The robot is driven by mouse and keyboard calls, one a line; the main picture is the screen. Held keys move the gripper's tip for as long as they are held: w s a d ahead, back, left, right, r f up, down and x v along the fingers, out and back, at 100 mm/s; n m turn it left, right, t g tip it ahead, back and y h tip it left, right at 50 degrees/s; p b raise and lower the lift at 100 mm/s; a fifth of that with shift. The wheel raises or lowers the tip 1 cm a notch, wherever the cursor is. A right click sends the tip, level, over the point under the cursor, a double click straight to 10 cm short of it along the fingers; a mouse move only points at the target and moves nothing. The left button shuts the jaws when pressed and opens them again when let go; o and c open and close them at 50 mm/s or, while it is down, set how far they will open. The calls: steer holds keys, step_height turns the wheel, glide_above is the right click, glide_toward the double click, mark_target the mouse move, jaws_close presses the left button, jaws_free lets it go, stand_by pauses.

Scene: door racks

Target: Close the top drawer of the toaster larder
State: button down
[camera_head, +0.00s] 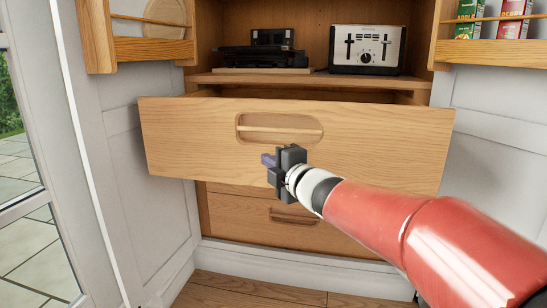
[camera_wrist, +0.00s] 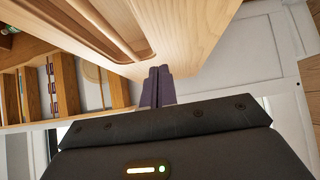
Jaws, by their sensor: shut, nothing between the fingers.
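The top drawer (camera_head: 200,135) of the wooden larder is pulled out, with a wide oak front and a cut-out handle slot (camera_head: 279,128) near its middle. My gripper (camera_head: 268,160) is shut and empty in front of the drawer front, just below the handle slot. In the wrist view the shut fingers (camera_wrist: 157,88) point at the drawer front (camera_wrist: 190,35), close to its surface; I cannot tell whether they touch. The toaster (camera_head: 367,49), silver and black, stands on the shelf above the drawer. Most of the drawer's inside is hidden behind its front.
A lower drawer (camera_head: 255,217) with a handle is shut beneath. Open larder doors stand at left (camera_head: 125,140) and right (camera_head: 490,130), with door racks (camera_head: 140,52) on them. A black appliance (camera_head: 262,55) sits left of the toaster. Wooden floor (camera_head: 250,290) shows below.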

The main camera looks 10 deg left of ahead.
mark_target(265, 150)
steer(key=shift+w+a+p, duration=0.15)
steer(key=shift+w+p, duration=0.2)
steer(key=shift+w, duration=1.9)
